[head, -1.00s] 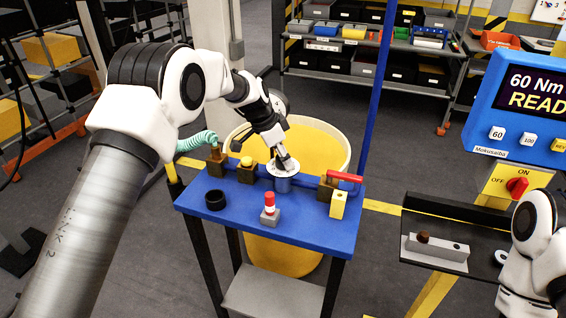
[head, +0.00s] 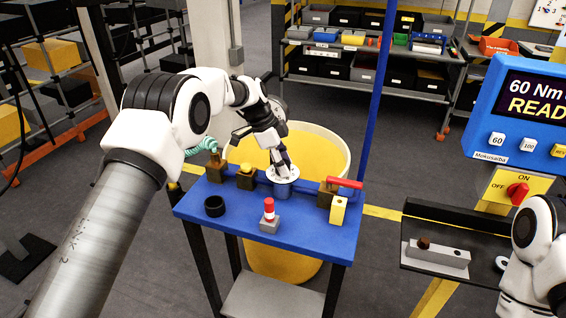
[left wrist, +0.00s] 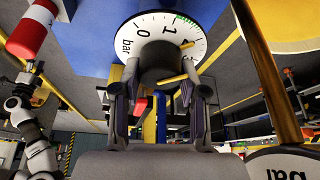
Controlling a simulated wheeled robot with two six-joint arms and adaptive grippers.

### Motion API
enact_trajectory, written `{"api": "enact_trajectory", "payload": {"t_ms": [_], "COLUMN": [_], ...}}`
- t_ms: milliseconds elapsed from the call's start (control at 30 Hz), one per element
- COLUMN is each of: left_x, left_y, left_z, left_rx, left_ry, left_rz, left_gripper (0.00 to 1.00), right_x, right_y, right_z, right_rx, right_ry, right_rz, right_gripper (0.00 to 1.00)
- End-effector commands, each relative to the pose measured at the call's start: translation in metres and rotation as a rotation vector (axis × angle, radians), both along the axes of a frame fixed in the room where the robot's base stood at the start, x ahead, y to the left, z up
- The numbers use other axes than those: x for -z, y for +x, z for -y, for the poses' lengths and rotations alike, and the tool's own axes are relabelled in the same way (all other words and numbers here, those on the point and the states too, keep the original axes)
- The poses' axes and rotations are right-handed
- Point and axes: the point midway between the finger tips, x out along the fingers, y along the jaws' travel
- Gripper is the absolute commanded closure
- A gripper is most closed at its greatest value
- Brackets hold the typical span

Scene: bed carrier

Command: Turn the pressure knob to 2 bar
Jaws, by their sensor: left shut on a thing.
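The pressure knob (left wrist: 160,62) is a dark round cap in front of a white dial (left wrist: 203,52) marked "bar", with 0, 1 and a green band legible in the left wrist view. A yellow bar crosses the knob's lower right; the exact reading is unclear. My left gripper (left wrist: 160,95) is shut on the knob, a finger on each side. In the head view the white dial (head: 294,175) sits on a blue regulator body at the back of the blue table, and my left gripper (head: 278,164) reaches down over it, hiding the knob.
The blue table (head: 240,232) also holds a red-and-white lamp (head: 269,212), a black ring (head: 214,206), brass fittings and a red-handled valve (head: 345,183). A yellow bin (head: 325,150) stands behind. A blue display box (head: 530,110) is at right.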

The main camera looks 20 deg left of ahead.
Motion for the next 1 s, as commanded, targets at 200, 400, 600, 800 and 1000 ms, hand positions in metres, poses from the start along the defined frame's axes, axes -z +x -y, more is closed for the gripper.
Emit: {"api": "enact_trajectory", "payload": {"t_ms": [200,400,600,800,1000], "left_x": [0.005,0.003,0.000,-0.028,-0.075], "left_y": [-0.003,-0.002,-0.001,-0.002,-0.006], "left_z": [0.002,0.001,0.000,-0.011,-0.030], "left_rx": [0.002,0.000,0.000,-0.002,0.000], "left_ry": [0.000,0.000,0.000,-0.001,0.000], "left_rz": [-0.012,-0.008,-0.005,-0.001,-0.002], "left_gripper": [0.92,0.32,0.32,0.32,0.32], "right_x": [0.001,0.000,0.000,0.000,0.000], "right_y": [0.000,0.000,0.000,0.000,0.000], "right_z": [0.000,0.000,0.000,0.000,0.000], "right_rx": [0.000,0.000,0.000,0.000,0.000], "right_ry": [0.000,0.000,0.000,0.000,0.000], "right_rz": [0.000,0.000,0.000,0.000,0.000], "right_gripper": [0.45,0.45,0.45,0.45,0.45]}}
